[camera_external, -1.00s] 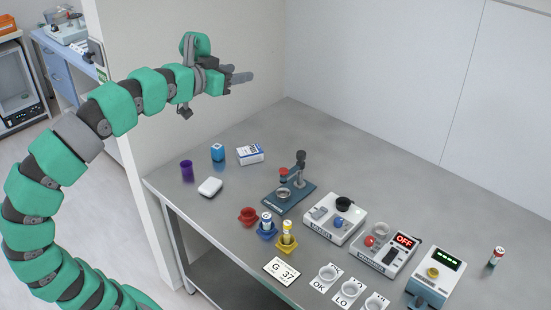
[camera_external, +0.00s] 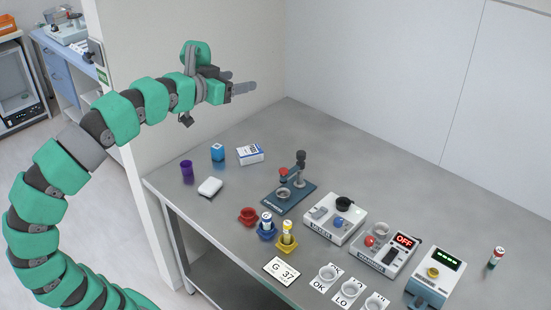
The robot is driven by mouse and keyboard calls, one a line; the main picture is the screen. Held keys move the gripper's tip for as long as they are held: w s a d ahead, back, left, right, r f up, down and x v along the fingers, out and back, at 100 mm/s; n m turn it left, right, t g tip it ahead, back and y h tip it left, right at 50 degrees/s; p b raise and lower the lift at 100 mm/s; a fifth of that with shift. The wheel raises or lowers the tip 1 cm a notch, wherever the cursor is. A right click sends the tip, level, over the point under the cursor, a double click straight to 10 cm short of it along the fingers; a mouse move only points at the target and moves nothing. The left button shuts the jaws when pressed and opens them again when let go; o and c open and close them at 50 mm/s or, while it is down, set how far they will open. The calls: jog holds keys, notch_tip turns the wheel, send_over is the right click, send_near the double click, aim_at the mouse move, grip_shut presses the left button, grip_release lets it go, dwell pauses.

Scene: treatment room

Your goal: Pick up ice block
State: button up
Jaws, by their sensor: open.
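My gripper (camera_external: 241,81) is open and empty, high above the back left of the steel table (camera_external: 330,135), its fingers pointing right. No object is clearly marked as the ice block.
A purple cup (camera_external: 187,168) and a white-blue box (camera_external: 250,154) stand near the blocks. A press-like stand (camera_external: 287,190), coloured holders (camera_external: 248,215) and a mixer device (camera_external: 335,218) are to the right and front. The table's back middle is clear.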

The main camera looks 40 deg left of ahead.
jog(key=w+a+f+n+g+y, duration=0.4)
jog(key=w+a+f, duration=0.2)
jog(key=w+f, duration=0.4)
jog(key=n+g+y+b, duration=0.2)
jog(key=n+g+y, duration=0.5)
jog(key=n+g, duration=0.2)
send_near(218, 146)
jog(key=w+d+r, duration=0.2)
jog(key=d+r, duration=0.6)
jog(key=r, duration=0.3)
jog(key=w+a+f+n+g+y, duration=0.1)
jog(key=a+f+n+g, duration=0.15)
jog(key=f, duration=0.35)
jog(key=w+a+f+n+g+y, duration=0.1)
jog(key=a+f+n+g, duration=0.1)
jog(key=f+n, duration=0.25)
jog(key=shift+m+t, duration=0.25)
jog(key=shift+m, duration=0.05)
jog(key=b+x, duration=0.1)
jog(key=x, duration=0.3)
jog(key=b+x, duration=0.1)
jog(key=x, duration=0.4)
jog(key=s+b+x, duration=0.1)
jog(key=x, duration=0.4)
jog(key=shift+d+f+b, duration=0.15)
jog(key=shift+f+b, duration=0.15)
jog(key=shift+b, duration=0.05)
jog(key=c, duration=1.1)
